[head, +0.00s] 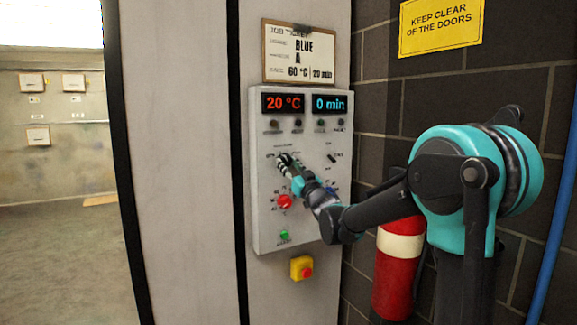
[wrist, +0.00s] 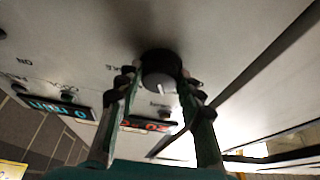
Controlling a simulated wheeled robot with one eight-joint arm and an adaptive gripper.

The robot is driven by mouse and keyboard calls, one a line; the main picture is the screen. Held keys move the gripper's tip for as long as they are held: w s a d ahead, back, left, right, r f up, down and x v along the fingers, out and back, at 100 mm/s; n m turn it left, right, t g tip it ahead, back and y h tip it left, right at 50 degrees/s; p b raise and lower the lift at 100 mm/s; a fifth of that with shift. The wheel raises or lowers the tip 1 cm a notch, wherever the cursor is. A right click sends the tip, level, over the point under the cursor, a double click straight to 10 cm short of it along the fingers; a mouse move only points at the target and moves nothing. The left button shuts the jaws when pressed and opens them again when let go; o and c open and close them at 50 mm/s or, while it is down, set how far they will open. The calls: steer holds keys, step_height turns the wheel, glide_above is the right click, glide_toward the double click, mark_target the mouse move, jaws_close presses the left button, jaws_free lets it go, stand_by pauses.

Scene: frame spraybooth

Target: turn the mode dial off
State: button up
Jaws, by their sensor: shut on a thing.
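The mode dial (wrist: 160,66) is a round black knob on the grey panel, between my fingertips in the wrist view. Its pale pointer mark faces the picture's bottom, toward the panel's displays. My gripper (wrist: 157,80) is shut on the dial, one finger on each side.
The control panel (head: 263,228) shows "20 °C" (head: 283,103) and "0 min" (head: 330,103). A red knob (head: 284,202), a blue knob (head: 331,191), a black switch (head: 333,158) and a green button (head: 284,235) are close by. A yellow-red stop button (head: 302,268) is below; a fire extinguisher (head: 397,270) stands right.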

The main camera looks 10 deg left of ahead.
steer(key=shift+n, duration=0.3)
steer(key=n+g+y, duration=0.1)
steer(key=n, duration=0.2)
steer(key=n+g+y, duration=0.1)
steer(key=n, duration=0.2)
steer(key=shift+w+d+r+n+g, duration=0.1)
steer(key=shift+w+d+n+g, duration=0.1)
steer(key=shift+n+g, duration=0.1)
steer(key=shift+r+n+g+y, duration=0.1)
steer(key=shift+n+g+y, duration=0.35)
steer(key=shift+n, duration=0.8)
steer(key=shift+n+g+y, duration=0.25)
steer(key=shift+n+g, duration=0.4)
steer(key=shift+n, duration=0.6)
steer(key=o, duration=1.2)
steer(key=shift+c, duration=0.2)
steer(key=v, duration=1.2)
